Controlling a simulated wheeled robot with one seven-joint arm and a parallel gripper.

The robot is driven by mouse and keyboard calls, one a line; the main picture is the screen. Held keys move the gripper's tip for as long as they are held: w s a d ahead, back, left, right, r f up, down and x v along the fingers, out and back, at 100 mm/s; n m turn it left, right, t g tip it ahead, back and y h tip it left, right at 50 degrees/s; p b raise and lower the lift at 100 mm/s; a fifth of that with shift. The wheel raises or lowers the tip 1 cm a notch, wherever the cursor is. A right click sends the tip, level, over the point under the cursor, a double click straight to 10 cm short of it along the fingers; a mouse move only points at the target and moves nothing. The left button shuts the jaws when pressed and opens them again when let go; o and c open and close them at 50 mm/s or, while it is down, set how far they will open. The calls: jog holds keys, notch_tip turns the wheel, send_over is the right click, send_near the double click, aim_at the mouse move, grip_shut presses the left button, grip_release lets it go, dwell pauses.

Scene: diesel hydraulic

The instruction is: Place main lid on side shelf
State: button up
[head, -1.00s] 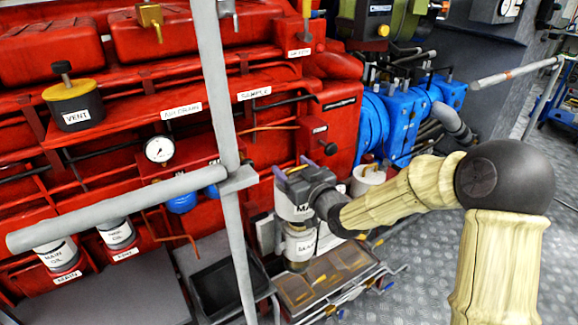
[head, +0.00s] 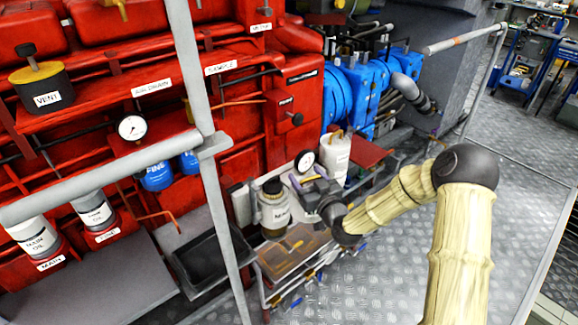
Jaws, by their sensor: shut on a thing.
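My gripper (head: 308,185) is beside and slightly right of the clear jar (head: 274,212), apart from its top. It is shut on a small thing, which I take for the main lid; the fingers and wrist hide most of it. The jar carries a white label and stands upright at the back of the low cart; its top looks dark. I cannot tell for sure which surface is the side shelf. A flat reddish surface (head: 368,153) lies behind and right of my gripper, and the brownish tray top (head: 292,250) of the cart lies below it.
A white canister (head: 335,157) and a round gauge (head: 304,161) stand just behind my gripper. A grey upright pole (head: 190,80) and rail (head: 90,185) cross the left side. A black tray (head: 212,262) sits left of the cart. The metal floor (head: 400,280) at right is clear.

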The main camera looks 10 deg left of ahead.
jog(key=s+d+f+m+t+h, duration=0.1)
jog(key=d+f+m+h, duration=0.1)
jog(key=d+f, duration=0.5)
jog(key=s+d+f+m+t+h, duration=0.1)
jog(key=s+d+f+m+h, duration=0.1)
jog(key=d+f+h, duration=0.3)
jog(key=s+d+f+m+t+h, duration=0.1)
jog(key=s+d+f+m+h, duration=0.1)
jog(key=d+f, duration=0.7)
jog(key=shift+s+d+f+m+h, duration=0.25)
jog(key=shift+d+m+h, duration=0.2)
jog(key=shift+h, duration=0.35)
jog(key=shift+w, duration=0.1)
